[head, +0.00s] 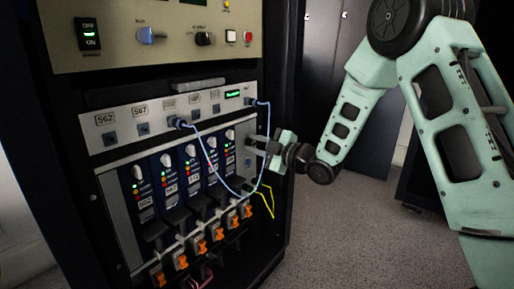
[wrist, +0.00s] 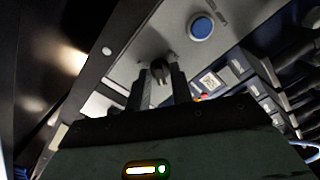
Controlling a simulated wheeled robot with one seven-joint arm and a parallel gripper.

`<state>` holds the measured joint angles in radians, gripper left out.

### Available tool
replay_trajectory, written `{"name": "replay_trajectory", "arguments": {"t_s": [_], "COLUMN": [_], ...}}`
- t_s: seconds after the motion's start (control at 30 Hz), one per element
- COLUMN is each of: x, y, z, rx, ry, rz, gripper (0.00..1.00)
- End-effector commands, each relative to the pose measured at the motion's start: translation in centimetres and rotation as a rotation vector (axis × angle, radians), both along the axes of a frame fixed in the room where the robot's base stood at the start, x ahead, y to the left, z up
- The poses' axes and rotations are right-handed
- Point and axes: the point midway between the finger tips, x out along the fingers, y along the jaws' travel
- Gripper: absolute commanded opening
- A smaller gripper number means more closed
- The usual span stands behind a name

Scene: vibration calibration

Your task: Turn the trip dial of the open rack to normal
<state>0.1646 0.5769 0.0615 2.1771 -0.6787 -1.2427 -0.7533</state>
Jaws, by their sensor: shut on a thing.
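The open rack (head: 105,165) stands left of centre in the head view. My gripper (head: 256,143) reaches in from the right, its fingers against the narrow grey panel at the right end of the module row. In the wrist view my gripper (wrist: 160,88) has its two fingers on either side of a small dark dial (wrist: 160,67) on that grey panel. The jaws are shut on this dial. Its markings and pointer direction are not readable. In the head view the fingers hide the dial.
A round blue button (wrist: 202,27) sits close to the dial. A blue cable (head: 214,168) loops from the socket panel (head: 120,130) across the modules, close to my gripper. Orange-tipped levers (head: 198,246) line the lower front. The floor (head: 340,235) to the right is clear.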

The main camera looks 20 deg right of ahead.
Motion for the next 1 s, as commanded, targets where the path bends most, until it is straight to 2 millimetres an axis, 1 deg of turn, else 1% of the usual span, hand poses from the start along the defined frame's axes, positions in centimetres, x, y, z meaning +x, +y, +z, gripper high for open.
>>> {"name": "replay_trajectory", "arguments": {"t_s": [0.43,0.47,0.5,0.53,0.83,0.93,1.0], "x": [-0.1,-0.1,-0.1,-0.1,-0.2,-0.8,-1.6], "y": [-0.1,-0.1,-0.1,-0.1,-0.1,-0.5,-1.0], "z": [-0.1,-0.1,-0.1,-0.1,0.0,0.1,0.2], "rx": [-0.010,-0.010,-0.009,-0.009,-0.008,-0.008,-0.008], "ry": [-0.001,-0.001,-0.002,-0.002,-0.002,-0.002,0.001], "rz": [-0.001,-0.001,-0.001,-0.001,-0.001,-0.001,-0.002], "gripper": [0.00,0.31,0.42,0.44,0.44,0.44,0.44]}}
